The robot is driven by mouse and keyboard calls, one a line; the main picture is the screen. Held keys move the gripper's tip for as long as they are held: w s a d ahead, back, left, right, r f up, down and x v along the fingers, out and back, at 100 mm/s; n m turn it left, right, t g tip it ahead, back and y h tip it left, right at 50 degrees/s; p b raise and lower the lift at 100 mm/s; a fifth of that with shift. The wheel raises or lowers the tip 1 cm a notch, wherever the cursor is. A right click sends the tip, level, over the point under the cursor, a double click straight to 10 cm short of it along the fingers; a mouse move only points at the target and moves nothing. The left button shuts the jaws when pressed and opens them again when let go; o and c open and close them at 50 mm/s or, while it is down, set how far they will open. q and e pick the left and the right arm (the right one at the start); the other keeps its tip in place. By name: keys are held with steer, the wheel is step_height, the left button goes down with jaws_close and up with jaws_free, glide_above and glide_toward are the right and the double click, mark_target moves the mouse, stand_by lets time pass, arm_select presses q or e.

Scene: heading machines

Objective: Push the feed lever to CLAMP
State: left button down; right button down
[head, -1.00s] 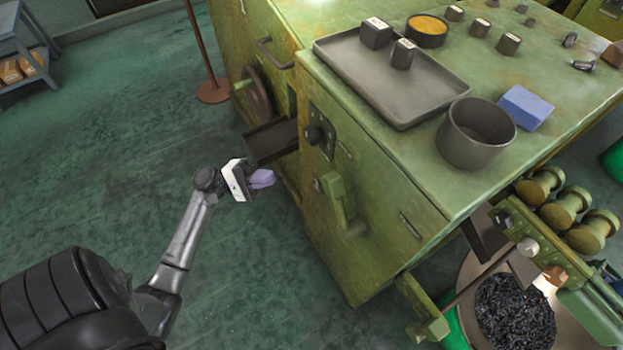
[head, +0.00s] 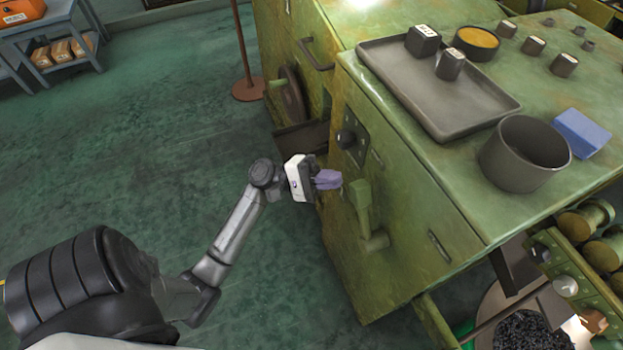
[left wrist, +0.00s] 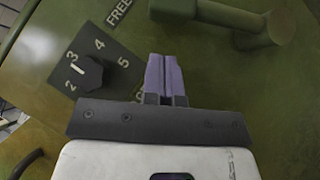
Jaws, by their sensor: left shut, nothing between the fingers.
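The feed lever (head: 362,206) is a green handle on the front of the green machine, standing roughly upright above its round hub. In the left wrist view the lever (left wrist: 225,16) runs across the top right, its thick grip end near the top middle. My left gripper (head: 328,179) is shut and empty, its purple fingers pointing at the machine front just left of the lever's grip. In the left wrist view the gripper (left wrist: 164,60) is a little below the grip, with a visible gap. A FREE label (left wrist: 118,12) shows there; another label is mostly hidden by the fingers.
A black numbered dial (left wrist: 90,72) sits beside the lever; its knob (head: 346,139) sticks out in the head view. A dark chute (head: 301,136) juts out to its left. A grey tray (head: 440,104) and a dark pot (head: 524,154) stand on top.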

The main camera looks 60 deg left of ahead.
arm_select(q)
steer(key=d, duration=0.1)
steer(key=d+r, duration=0.2)
steer(key=shift+s+d+b, duration=0.1)
steer(key=shift+s+b, duration=0.25)
steer(key=shift+s, duration=0.05)
arm_select(e)
steer(key=shift+d+f, duration=0.1)
steer(key=shift+f, duration=0.35)
steer(key=shift+r, duration=0.1)
